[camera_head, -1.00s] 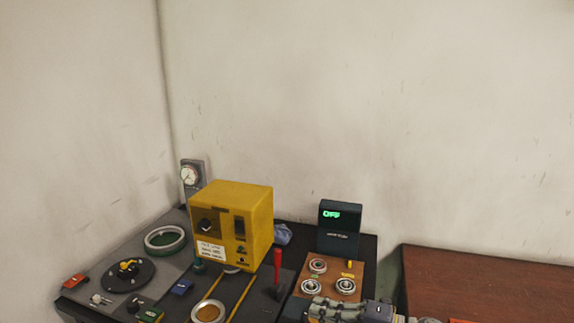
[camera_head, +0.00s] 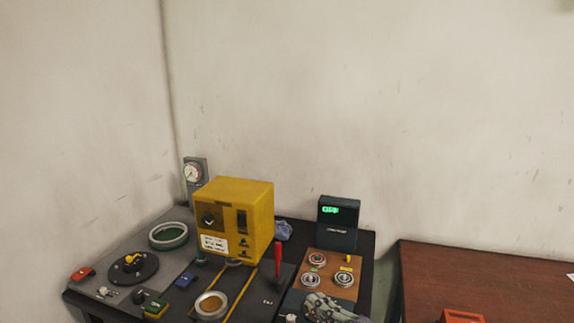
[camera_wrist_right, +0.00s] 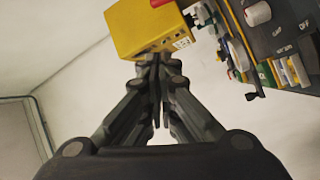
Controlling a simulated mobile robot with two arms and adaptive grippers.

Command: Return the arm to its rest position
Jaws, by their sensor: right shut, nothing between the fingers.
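My right gripper (camera_head: 330,308) shows at the bottom of the head view, low in front of the wooden board (camera_head: 322,262) with the bearing rings. In the right wrist view my right gripper (camera_wrist_right: 157,60) has its fingers together and nothing between them. Bearing rings sit on the board: one at the back (camera_head: 317,259), one at front left (camera_head: 310,279) and one at front right (camera_head: 344,279). The yellow box (camera_head: 236,215) stands left of the board. It also shows in the right wrist view (camera_wrist_right: 143,25), beyond the fingertips. My left gripper is not in view.
A dark device (camera_head: 338,225) with a green display stands behind the board. A red lever (camera_head: 278,263) rises left of the board. A large ring (camera_head: 211,305), a green-centred ring (camera_head: 168,236) and a black disc (camera_head: 130,268) lie leftward. A brown table (camera_head: 480,278) with an orange item (camera_head: 462,316) is at right.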

